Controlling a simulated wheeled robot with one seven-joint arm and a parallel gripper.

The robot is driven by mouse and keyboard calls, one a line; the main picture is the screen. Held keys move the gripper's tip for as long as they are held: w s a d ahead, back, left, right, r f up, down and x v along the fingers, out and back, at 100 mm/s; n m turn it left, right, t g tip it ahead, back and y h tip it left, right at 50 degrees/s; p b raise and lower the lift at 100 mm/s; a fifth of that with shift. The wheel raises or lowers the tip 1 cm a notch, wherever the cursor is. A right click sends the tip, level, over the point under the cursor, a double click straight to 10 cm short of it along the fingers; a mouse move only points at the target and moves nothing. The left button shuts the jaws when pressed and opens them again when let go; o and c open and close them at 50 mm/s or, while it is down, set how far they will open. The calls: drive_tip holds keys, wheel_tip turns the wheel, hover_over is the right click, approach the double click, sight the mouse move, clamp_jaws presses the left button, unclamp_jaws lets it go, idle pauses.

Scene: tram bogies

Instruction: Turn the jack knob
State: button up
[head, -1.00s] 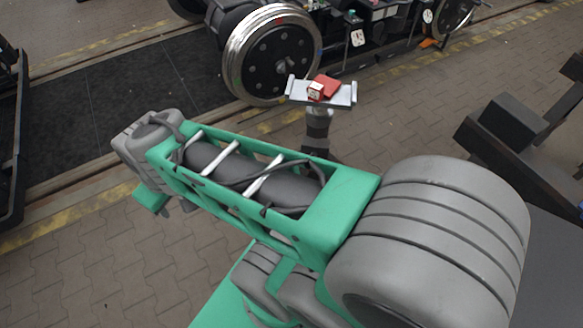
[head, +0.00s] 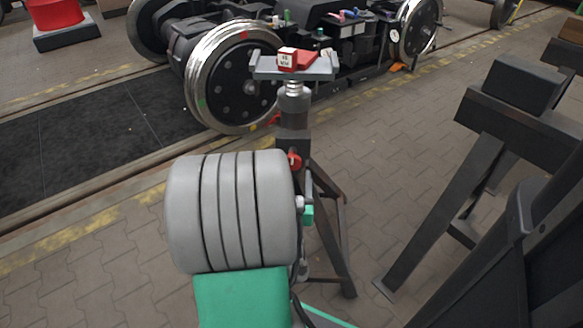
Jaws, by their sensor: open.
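The jack (head: 293,120) stands upright on dark splayed legs, right of the picture's middle line, with a grey cradle plate on top. A red knob (head: 294,161) sits on the jack's column, just above the upper right edge of my big grey arm joint. My gripper (head: 306,208) shows only as a small green and grey piece past the right side of that joint, a little below the knob. It is open, but its fingertips are mostly hidden. I cannot tell whether it touches the jack.
A red block with a white label (head: 288,59) lies on the cradle plate. A bogie wheel (head: 236,80) stands close behind the jack, on the rail. Dark trestles (head: 500,120) stand at the right. Paved floor (head: 400,190) is free between jack and trestles.

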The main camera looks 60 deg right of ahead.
sight(292, 162)
drive_tip(key=shift+p+x, duration=0.95)
drive_tip(key=shift+x, duration=2.25)
drive_tip(key=c, duration=1.3)
